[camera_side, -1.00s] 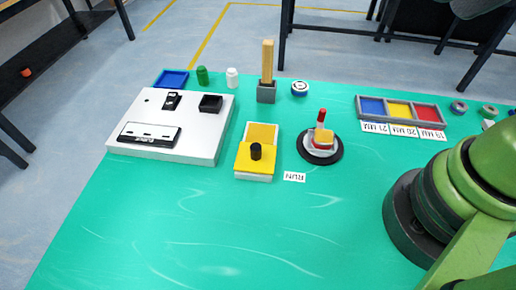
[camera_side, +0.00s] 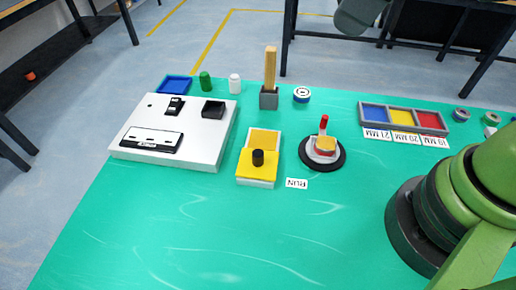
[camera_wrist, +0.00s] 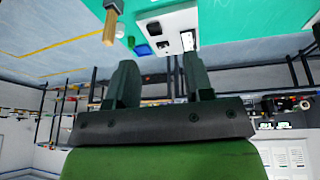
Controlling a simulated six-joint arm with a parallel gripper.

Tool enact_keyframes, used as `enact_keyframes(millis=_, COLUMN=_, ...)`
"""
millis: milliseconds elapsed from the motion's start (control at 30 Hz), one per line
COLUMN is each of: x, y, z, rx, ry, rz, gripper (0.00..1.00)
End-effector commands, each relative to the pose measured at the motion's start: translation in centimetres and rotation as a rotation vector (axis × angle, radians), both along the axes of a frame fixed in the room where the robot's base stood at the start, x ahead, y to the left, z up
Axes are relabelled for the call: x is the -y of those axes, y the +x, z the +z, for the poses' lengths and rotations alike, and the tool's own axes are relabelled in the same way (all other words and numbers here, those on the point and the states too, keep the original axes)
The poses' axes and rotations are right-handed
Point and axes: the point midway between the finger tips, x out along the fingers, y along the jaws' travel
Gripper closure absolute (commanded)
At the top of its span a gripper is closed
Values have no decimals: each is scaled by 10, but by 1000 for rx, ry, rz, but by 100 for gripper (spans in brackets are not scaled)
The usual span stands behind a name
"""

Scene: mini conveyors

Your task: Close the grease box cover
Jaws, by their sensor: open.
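The grease box (camera_side: 259,184) stands near the middle of the green table in the side view. Its yellow cover (camera_side: 252,168) with a black knob (camera_side: 258,157) sits over the near half. The far half is uncovered and shows a yellow-orange inside (camera_side: 264,141). My gripper (camera_wrist: 157,64) shows only in the wrist view, where its two dark fingers are apart with nothing between them. The grease box cannot be made out in the wrist view. My gripper is outside the side view, so its distance from the box cannot be told.
A white panel (camera_side: 207,144) with black parts lies left of the box. A wooden stick in a grey block (camera_side: 269,98) stands behind it. A round black stand (camera_side: 336,163) with a red-tipped part is to its right, beside a white label (camera_side: 297,183). The near table is clear.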

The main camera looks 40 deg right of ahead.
Motion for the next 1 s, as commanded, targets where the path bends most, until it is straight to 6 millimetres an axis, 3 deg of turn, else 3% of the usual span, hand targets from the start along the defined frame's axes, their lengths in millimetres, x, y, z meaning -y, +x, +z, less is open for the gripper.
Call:
enact_keyframes(millis=200, x=-51, y=40, z=-65, rx=-86, ry=-207, rz=623, gripper=53)
enact_keyframes(millis=433, x=-90, y=51, z=-132, rx=-143, ry=-323, rz=1124, gripper=53)
enact_keyframes(millis=600, x=-100, y=51, z=-153, rx=-158, ry=-349, rz=1272, gripper=53)
enact_keyframes(millis=767, x=-100, y=51, z=-169, rx=-161, ry=-351, rz=1286, gripper=53)
enact_keyframes(millis=1000, x=-99, y=50, z=-214, rx=-163, ry=-350, rz=1284, gripper=53)
